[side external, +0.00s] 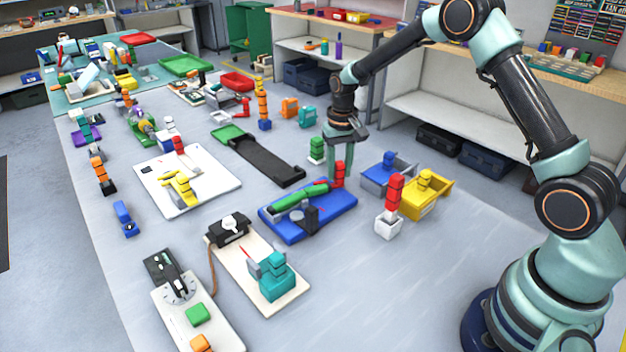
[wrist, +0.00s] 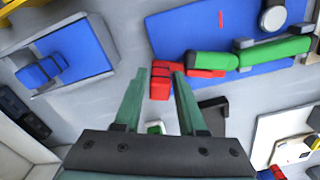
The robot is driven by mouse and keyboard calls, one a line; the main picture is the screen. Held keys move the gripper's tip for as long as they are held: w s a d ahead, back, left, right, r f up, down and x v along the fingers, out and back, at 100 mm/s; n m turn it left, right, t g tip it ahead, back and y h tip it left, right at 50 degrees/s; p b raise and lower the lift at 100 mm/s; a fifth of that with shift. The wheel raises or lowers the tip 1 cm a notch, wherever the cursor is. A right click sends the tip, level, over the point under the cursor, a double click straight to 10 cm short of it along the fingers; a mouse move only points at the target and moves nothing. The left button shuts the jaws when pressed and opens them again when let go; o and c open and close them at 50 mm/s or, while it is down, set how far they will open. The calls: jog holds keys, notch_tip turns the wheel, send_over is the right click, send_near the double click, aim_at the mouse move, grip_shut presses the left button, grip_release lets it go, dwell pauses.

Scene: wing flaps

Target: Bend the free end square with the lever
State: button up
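A blue base plate (side external: 335,215) lies mid-table; it also shows in the wrist view (wrist: 180,28). A green lever (side external: 303,195) crosses it, with red parts near its right end and an upright red handle (side external: 339,170) there. In the wrist view the green arm (wrist: 211,61) leads to the red handle (wrist: 160,80). A dark round post (side external: 311,214) stands beside the lever. My gripper (side external: 338,163) points down at the handle. In the wrist view its fingers (wrist: 161,72) are apart, with the red handle between them; contact is not clear. I cannot make out the free end to be bent.
A blue bin (side external: 375,182), a yellow bin (side external: 432,204) and a red stack in a white cup (side external: 390,212) stand right of the plate. A green stack (side external: 317,150) is just behind. A black track (side external: 268,160) lies to the left. The table's right front is clear.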

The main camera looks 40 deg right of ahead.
grip_shut()
jog(key=shift+r, duration=0.1)
dwell(1.2)
